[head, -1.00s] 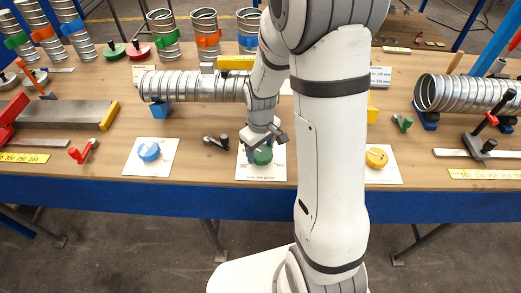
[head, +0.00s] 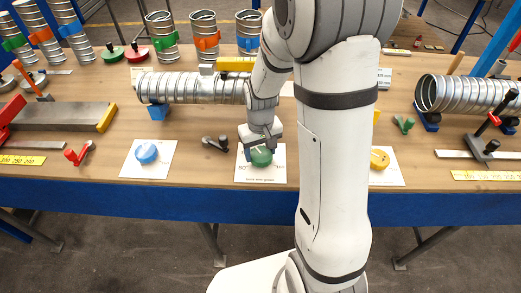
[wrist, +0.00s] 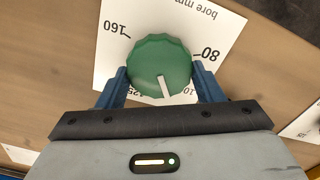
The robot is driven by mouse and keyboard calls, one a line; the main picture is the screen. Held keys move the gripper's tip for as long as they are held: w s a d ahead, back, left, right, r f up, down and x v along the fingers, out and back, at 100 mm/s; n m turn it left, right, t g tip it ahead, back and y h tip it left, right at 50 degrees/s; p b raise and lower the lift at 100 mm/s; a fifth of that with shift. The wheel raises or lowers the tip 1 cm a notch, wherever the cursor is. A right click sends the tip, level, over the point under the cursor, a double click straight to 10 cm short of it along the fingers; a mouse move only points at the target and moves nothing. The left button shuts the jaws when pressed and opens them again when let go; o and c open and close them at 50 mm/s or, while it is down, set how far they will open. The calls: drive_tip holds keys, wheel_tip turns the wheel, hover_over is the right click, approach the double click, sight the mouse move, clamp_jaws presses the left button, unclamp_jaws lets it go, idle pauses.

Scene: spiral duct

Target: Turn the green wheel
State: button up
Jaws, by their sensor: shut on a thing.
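The green wheel (head: 261,157) is a ribbed knob on a white card (head: 247,177) near the front edge of the bench. In the wrist view the wheel (wrist: 158,62) has a white pointer mark toward the bottom of the picture, between the partly hidden 125 and 100 labels. The labels 160 and 80 show at its sides. My gripper (wrist: 160,74) is shut on the wheel, one blue finger on each side. In the head view my gripper (head: 261,146) reaches down to the wheel and hides part of it.
A dark-handled clamp (head: 215,144) lies just left of the green wheel's card. A spiral duct (head: 190,88) lies behind.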

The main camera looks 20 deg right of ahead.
sight(260, 153)
drive_tip(key=o, duration=1)
drive_tip(key=shift+c, duration=0.2)
drive_tip(key=shift+r, duration=0.1)
wheel_tip(260, 153, up, 8)
drive_tip(key=shift+f+b, duration=0.15)
drive_tip(key=shift+b, duration=0.15)
drive_tip(key=s+r+t, duration=0.1)
drive_tip(key=s+r, duration=0.3)
drive_tip(key=s, duration=0.3)
drive_tip(key=s+r+m+t, duration=0.1)
drive_tip(key=s+r+t, duration=0.1)
drive_tip(key=s+r, duration=0.3)
drive_tip(key=shift+s+r, duration=0.25)
drive_tip(key=shift+s, duration=1.2)
